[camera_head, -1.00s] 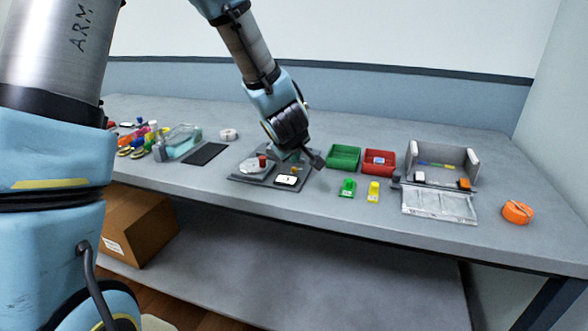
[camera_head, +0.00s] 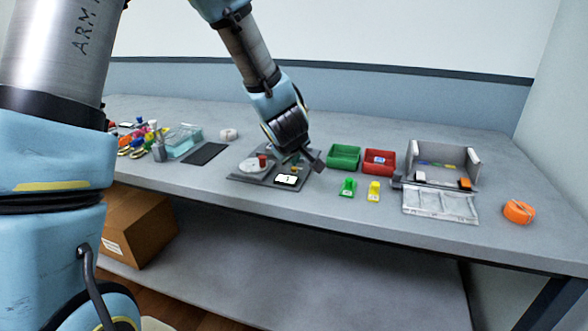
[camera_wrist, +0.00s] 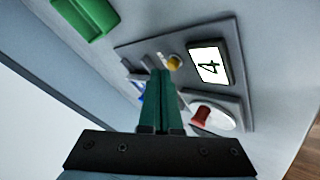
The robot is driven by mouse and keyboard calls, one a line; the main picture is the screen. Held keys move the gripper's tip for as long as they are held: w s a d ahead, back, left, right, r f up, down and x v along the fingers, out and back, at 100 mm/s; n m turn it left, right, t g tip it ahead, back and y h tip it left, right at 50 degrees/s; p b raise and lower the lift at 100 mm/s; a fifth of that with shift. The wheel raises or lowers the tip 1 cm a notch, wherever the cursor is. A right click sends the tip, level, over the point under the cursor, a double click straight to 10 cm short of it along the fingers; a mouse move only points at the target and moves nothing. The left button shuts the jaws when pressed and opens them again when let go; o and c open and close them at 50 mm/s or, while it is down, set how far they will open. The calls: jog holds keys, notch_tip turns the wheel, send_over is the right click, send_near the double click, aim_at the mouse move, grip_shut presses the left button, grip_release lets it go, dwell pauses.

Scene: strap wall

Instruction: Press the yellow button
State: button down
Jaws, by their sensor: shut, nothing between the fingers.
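In the head view my gripper (camera_head: 295,158) is low over the panel (camera_head: 246,178), and my wrist hides part of the panel's back.
A red knob (camera_wrist: 201,115) on a white disc and a partly hidden blue part (camera_wrist: 141,97) are on the panel. Green (camera_head: 344,156) and red (camera_head: 379,162) bins stand to its right, with green (camera_head: 347,188) and yellow (camera_head: 374,192) pieces in front.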

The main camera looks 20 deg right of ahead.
jog(key=shift+f+b, duration=0.3)
jog(key=shift+f, duration=0.15)
dwell(0.3)
dwell(0.3)
jog(key=shift+r+p, duration=0.8)
jog(key=shift+r, duration=0.05)
jog(key=shift+r, duration=0.1)
notch_tip(320, 180, up, 5)
jog(key=p, duration=0.4)
jog(key=shift+p, duration=0.3)
